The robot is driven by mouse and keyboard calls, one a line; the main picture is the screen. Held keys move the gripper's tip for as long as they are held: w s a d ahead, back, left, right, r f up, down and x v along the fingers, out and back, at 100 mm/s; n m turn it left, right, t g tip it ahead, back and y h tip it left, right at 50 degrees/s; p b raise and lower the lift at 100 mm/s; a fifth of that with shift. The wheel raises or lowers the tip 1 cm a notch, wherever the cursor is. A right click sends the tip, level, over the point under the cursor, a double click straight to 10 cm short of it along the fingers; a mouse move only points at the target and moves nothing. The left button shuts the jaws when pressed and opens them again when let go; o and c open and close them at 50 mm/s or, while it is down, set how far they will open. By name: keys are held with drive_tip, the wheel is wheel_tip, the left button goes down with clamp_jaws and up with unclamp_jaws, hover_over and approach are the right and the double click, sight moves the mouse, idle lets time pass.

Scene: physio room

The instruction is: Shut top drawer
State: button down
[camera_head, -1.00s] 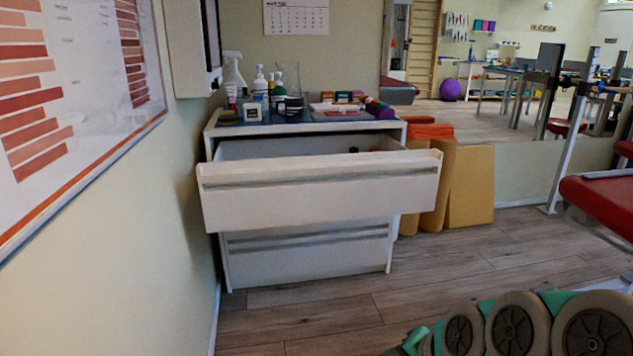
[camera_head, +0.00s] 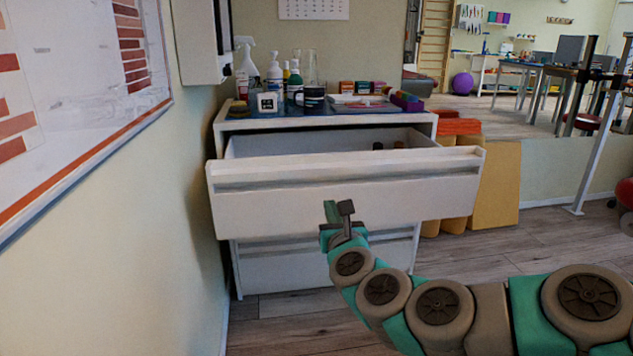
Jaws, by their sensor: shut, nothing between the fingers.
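The top drawer (camera_head: 270,205) of a white cabinet (camera_head: 232,122) is pulled far out, its front panel standing well forward of the cabinet body. A few small dark items (camera_head: 388,145) show inside it at the back right. The lower drawer (camera_head: 285,268) looks shut. My gripper (camera_head: 339,210) is in front of the middle of the top drawer's front panel, near its lower edge. Its fingers point up toward the panel and hold nothing. I cannot tell whether they touch the panel.
Spray and pump bottles (camera_head: 274,78), a dark mug (camera_head: 313,100) and small coloured boxes (camera_head: 362,87) stand on the cabinet top. The left wall is close beside the drawer. Yellow foam blocks (camera_head: 497,185) stand right of the cabinet. Wood floor is open in front.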

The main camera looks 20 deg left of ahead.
approach(319, 182)
drive_tip(key=w+a+r, duration=0.2)
drive_tip(key=r, duration=0.1)
drive_tip(key=shift+w+a+p, duration=0.3)
drive_tip(key=shift+p, duration=0.1)
drive_tip(key=shift+w+a, duration=0.1)
idle(0.4)
